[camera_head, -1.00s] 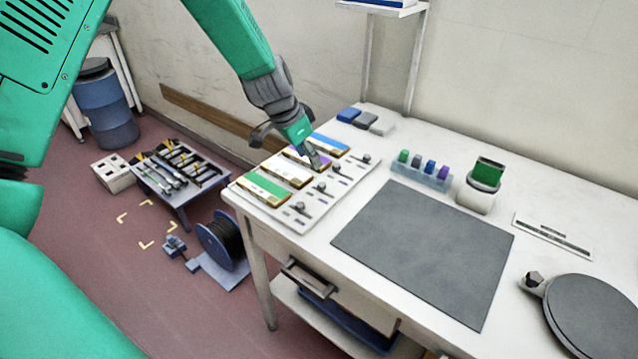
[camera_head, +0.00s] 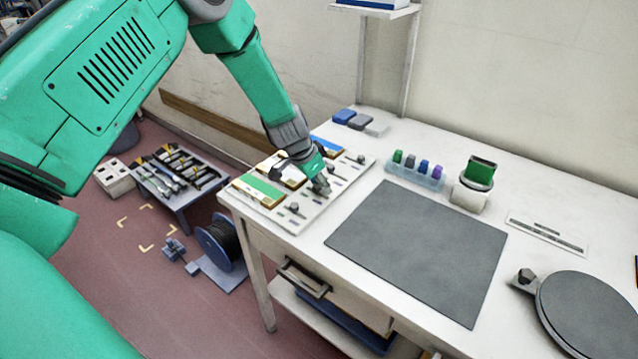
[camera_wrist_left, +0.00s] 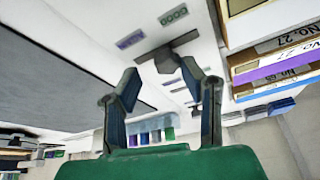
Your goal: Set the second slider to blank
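The slider panel (camera_head: 312,218) is a white board on the left end of the bench, with rows of coloured strips and small dark knobs. The green strip (camera_head: 258,189) is nearest and the blue strip (camera_head: 327,144) farthest. A near knob (camera_head: 293,208) and a far knob (camera_head: 361,159) show clear. My left gripper (camera_head: 320,187) is low over the knobs between these two and hides part of the panel. In the left wrist view its fingers (camera_wrist_left: 158,72) are apart, with a dark grey knob (camera_wrist_left: 166,58) just beyond the tips; contact is unclear. My right gripper is not in view.
A grey mat (camera_head: 418,250) lies right of the panel. Behind it stand a rack of coloured blocks (camera_head: 416,174) and a white holder with a green piece (camera_head: 472,191). A round dark plate (camera_head: 588,314) is at the right. Small blocks (camera_head: 359,121) lie behind the panel.

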